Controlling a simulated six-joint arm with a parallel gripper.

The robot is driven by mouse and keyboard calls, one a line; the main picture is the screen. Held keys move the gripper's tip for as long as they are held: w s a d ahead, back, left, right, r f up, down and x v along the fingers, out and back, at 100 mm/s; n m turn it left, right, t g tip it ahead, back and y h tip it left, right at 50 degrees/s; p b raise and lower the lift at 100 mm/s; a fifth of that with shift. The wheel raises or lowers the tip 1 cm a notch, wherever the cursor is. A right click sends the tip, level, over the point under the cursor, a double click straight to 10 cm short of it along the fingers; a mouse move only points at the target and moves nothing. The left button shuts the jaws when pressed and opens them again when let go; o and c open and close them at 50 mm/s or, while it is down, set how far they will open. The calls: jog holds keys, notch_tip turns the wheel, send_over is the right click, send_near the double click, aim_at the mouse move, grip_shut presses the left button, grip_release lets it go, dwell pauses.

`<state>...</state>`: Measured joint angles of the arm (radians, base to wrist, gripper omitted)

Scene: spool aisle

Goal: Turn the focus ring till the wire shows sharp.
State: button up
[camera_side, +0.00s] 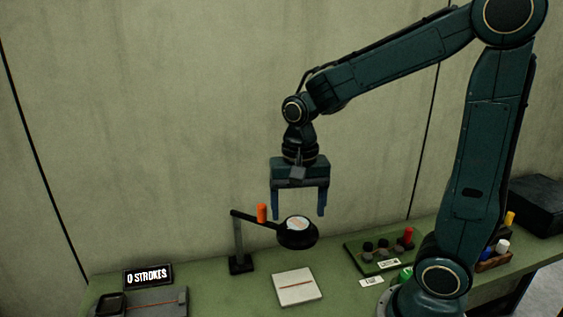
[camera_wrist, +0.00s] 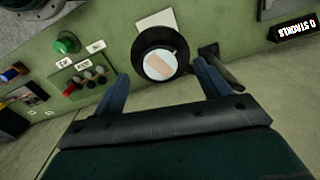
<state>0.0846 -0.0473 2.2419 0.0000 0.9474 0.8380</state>
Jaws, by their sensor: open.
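The black focus ring (camera_side: 297,241) surrounds a round lens (camera_side: 298,223) on an arm from a small dark stand (camera_side: 238,250). In the wrist view the ring (camera_wrist: 143,43) lies between and beyond my fingers, and the lens (camera_wrist: 159,66) shows a broad, blurred tan band. A white plate (camera_side: 297,289) with a thin reddish-brown wire (camera_side: 297,287) lies on the bench below the ring. My gripper (camera_side: 298,212) points down, open and empty, above the ring. It also shows in the wrist view (camera_wrist: 161,71), one finger to each side of the ring.
A sign (camera_side: 148,275) reads "0 STROKES". A dark board (camera_side: 362,262) with several knobs, a green knob (camera_wrist: 67,43) and a dark box (camera_side: 537,203) are elsewhere on the bench.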

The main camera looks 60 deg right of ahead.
aim_at(298, 223)
jog(key=shift+f, duration=1.6)
jog(key=c, duration=1)
